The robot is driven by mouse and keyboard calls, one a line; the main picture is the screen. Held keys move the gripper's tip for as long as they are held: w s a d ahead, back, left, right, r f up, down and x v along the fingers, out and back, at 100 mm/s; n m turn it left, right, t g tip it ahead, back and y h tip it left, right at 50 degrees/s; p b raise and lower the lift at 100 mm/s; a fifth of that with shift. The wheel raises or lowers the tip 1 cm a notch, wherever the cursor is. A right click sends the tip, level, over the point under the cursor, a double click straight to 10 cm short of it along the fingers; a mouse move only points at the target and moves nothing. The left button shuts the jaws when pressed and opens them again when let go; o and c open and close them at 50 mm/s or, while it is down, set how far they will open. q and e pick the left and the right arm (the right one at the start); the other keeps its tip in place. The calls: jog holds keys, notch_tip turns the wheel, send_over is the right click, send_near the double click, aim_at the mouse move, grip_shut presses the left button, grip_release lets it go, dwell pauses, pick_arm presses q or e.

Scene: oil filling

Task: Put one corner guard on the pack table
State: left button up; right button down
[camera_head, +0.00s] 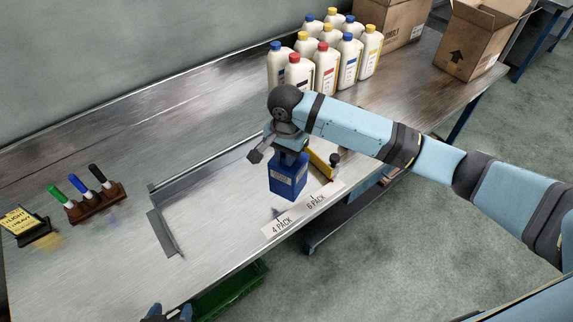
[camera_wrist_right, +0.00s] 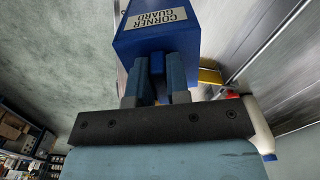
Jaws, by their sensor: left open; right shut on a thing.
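A blue box labelled corner guard (camera_head: 287,180) is in my right gripper (camera_head: 291,156), whose fingers are shut on its top part. It hangs upright at the right part of the marked area on the pack table (camera_head: 110,160), near the 6 pack label. I cannot tell whether its base touches the table. In the right wrist view, the box (camera_wrist_right: 158,38) with its label sits between the two fingers (camera_wrist_right: 157,80). My left gripper (camera_head: 168,314) is open and only partly in view at the bottom edge, apart from the box.
Several white bottles (camera_head: 325,72) with coloured caps stand at the back, beside open cardboard boxes (camera_head: 472,40). A yellow piece (camera_head: 322,164) is just right of the blue box. A marker rack (camera_head: 96,203) and a small sign (camera_head: 22,224) stand at left. A green crate (camera_head: 232,290) is below the front edge.

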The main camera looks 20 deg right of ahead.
aim_at(286, 182)
jog(key=shift+f, duration=2.35)
jog(key=c, duration=1.1)
grip_release()
jog(key=shift+f, duration=0.1)
